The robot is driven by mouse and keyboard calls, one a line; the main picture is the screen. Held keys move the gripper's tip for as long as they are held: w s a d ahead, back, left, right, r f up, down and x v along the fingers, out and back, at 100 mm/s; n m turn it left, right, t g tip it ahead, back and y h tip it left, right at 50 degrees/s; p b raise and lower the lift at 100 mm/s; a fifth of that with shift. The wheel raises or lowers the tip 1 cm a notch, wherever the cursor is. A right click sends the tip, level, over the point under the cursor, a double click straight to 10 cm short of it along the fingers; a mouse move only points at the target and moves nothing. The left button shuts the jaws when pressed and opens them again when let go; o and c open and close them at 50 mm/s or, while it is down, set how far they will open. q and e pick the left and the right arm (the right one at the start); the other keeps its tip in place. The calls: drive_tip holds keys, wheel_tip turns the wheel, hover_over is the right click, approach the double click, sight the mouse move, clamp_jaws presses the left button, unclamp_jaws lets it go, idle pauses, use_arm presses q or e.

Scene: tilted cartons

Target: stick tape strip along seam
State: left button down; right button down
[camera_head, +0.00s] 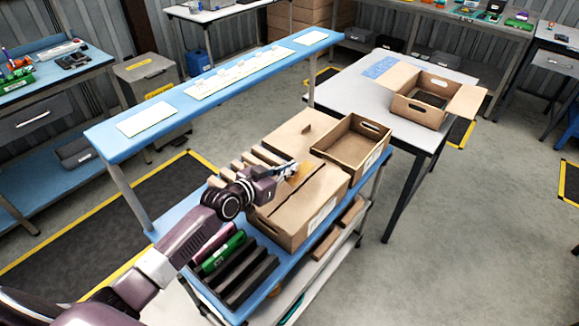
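A closed brown carton (318,196) stands on the blue-topped cart. A dark seam runs across its top, and a white label is on its near side. My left gripper (292,170) is over the carton top, near the far end of the seam. A small orange-tan patch (301,173) shows at its fingertips; it may be the tape strip, but I cannot tell whether the fingers hold it. The fingers are too small to read as open or shut. My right gripper is not in view.
An open-topped box (352,146) stands right behind the carton. Green and black items (222,253) lie on the cart's near left. A raised blue shelf (230,77) with white cards runs behind. An open carton (423,101) sits on the white table (378,91).

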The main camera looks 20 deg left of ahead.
sight(290, 189)
use_arm(q)
drive_tip(key=shift+f+b, duration=0.6)
drive_tip(key=shift+f, duration=0.2)
wheel_tip(290, 189, down, 3)
drive_tip(key=b, duration=0.3)
drive_tip(key=shift+f, duration=0.2)
drive_tip(key=shift+f+b, duration=0.5)
drive_tip(key=shift+f, duration=0.1)
drive_tip(key=shift+f, duration=0.25)
drive_tip(key=c, duration=2.6)
unclamp_jaws()
drive_tip(key=shift+s+f, duration=0.1)
drive_tip(key=o, duration=0.5)
